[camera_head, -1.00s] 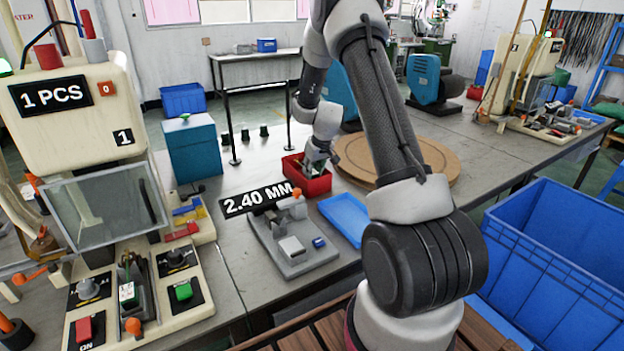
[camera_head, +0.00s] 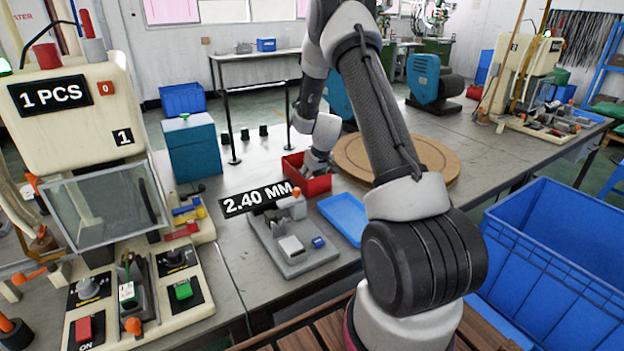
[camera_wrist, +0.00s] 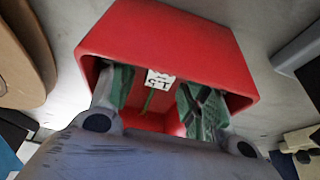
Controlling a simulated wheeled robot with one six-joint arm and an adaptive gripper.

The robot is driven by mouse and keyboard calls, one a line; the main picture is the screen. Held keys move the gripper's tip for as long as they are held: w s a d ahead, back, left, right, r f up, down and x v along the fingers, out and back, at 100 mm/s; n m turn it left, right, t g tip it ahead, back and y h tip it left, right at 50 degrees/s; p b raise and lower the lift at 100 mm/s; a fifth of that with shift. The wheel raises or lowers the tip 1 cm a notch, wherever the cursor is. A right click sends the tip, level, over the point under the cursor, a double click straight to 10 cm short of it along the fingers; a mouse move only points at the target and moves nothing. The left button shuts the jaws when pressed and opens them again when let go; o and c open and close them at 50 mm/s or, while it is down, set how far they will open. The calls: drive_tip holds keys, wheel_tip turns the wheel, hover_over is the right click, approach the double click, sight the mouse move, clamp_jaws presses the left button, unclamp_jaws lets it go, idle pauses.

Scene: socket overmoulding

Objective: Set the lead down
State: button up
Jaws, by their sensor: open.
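My gripper (camera_wrist: 157,92) is open, with its two green-padded fingers spread inside the mouth of the red bin (camera_wrist: 160,35). A small white piece with dark lettering (camera_wrist: 160,78) shows between the fingers, with a thin green strip just below it. I cannot tell whether these are part of the lead or a label. No lead can be clearly made out elsewhere. In the head view my gripper (camera_head: 314,166) reaches down into the red bin (camera_head: 318,185), and its fingertips are hidden there.
A blue tray (camera_head: 343,218) lies in front of the bin. A grey gauge fixture (camera_head: 290,262) with a 2.40 MM sign (camera_head: 258,200) stands to its left. A round wooden board (camera_head: 435,165) lies to the right. A moulding machine (camera_head: 75,110) stands at far left.

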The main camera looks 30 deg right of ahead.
drive_tip(key=s+a+r, duration=0.3)
drive_tip(key=s+r, duration=0.5)
drive_tip(key=r, duration=0.5)
drive_tip(key=s+a+r, duration=0.3)
drive_tip(key=s+r, duration=0.5)
drive_tip(key=r, duration=0.5)
drive_tip(key=s+a+r, duration=0.2)
drive_tip(key=s+r, duration=0.1)
drive_tip(key=s, duration=0.9)
drive_tip(key=s+a+r, duration=0.2)
drive_tip(key=s, duration=1)
drive_tip(key=shift+s+r, duration=0.3)
drive_tip(key=shift+r, duration=0.1)
